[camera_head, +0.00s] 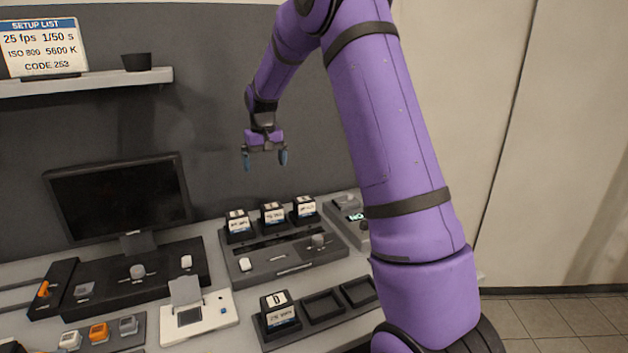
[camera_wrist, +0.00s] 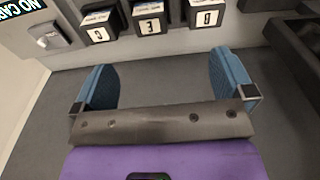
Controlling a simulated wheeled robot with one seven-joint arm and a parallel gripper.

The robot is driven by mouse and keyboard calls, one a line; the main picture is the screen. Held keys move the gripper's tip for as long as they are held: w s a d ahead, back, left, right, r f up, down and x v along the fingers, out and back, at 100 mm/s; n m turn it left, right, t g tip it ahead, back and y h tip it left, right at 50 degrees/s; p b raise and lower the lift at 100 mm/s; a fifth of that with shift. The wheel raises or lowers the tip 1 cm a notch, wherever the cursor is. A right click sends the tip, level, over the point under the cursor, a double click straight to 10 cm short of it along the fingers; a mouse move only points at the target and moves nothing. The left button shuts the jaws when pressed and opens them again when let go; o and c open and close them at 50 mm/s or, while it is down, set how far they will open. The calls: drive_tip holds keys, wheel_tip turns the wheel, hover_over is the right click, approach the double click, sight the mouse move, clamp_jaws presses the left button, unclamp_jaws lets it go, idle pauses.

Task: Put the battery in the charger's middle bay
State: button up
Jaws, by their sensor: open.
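My gripper (camera_head: 265,158) is open and empty, high in front of the dark back wall, above and behind the desk equipment. Its two blue fingers stand wide apart in the wrist view (camera_wrist: 164,75). A black block with a white label marked D (camera_head: 280,311) sits in the left bay of a low three-bay tray (camera_head: 302,333) at the front. The tray's middle bay (camera_head: 322,305) and right bay (camera_head: 358,291) look empty. Three similar labelled blocks (camera_head: 272,214) stand in a row along the back of a grey console (camera_head: 285,264). I cannot tell which unit is the charger.
A monitor (camera_head: 118,198) stands at the left behind a control panel (camera_head: 138,272). A small white printer-like box (camera_head: 200,318) is beside the tray. A device with a lit display (camera_head: 350,212) is right of the console. A shelf (camera_head: 90,82) juts out upper left.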

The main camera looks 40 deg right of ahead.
drive_tip(key=s+a+r+n+t, duration=0.1)
drive_tip(key=s+a+r, duration=0.4)
drive_tip(key=s+r, duration=0.3)
drive_tip(key=s+a+r+t, duration=0.1)
drive_tip(key=s+a+r, duration=0.4)
drive_tip(key=s, duration=0.6)
drive_tip(key=s+a+n+t, duration=0.1)
drive_tip(key=s+a, duration=0.1)
drive_tip(key=s, duration=0.8)
drive_tip(key=s+a+t, duration=0.1)
drive_tip(key=s+a, duration=0.1)
drive_tip(key=s, duration=0.9)
drive_tip(key=shift+s+a+n, duration=0.25)
drive_tip(key=shift+s+n, duration=0.05)
drive_tip(key=shift+n, duration=0.1)
